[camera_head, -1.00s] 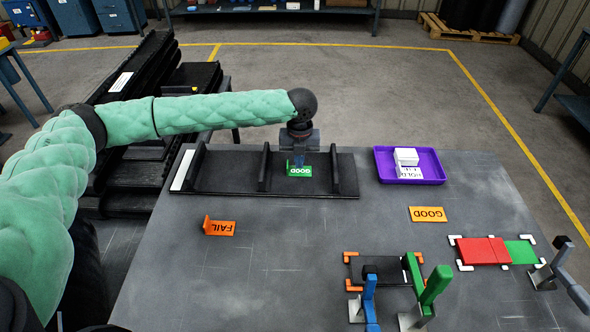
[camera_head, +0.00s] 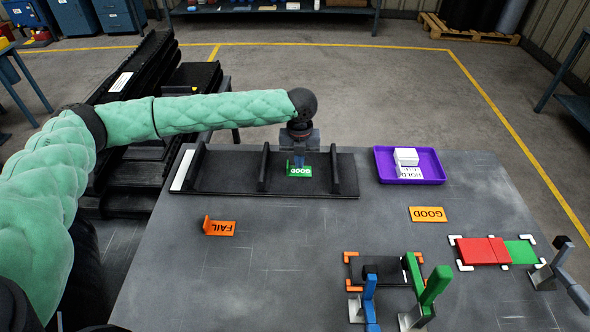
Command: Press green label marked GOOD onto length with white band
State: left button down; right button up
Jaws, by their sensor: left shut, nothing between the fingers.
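The green label marked GOOD (camera_head: 300,171) lies on a black belt length (camera_head: 225,172) with upright cleats at the back of the table. This length has a white band (camera_head: 183,170) at its left end. My left gripper (camera_head: 299,162) points down at the label's upper edge, between the middle and right cleats. It is shut with nothing held; whether its tips touch the label I cannot tell. My right gripper is not in view.
An orange FAIL label (camera_head: 219,227) and an orange GOOD label (camera_head: 428,214) lie on the table (camera_head: 280,285). A purple tray (camera_head: 432,165) holds white items. A fixture with blue and green levers (camera_head: 432,288) and red and green pieces (camera_head: 483,251) are front right.

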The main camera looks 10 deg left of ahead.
pick_arm(q)
jog(key=shift+f, duration=0.9)
dwell(1.4)
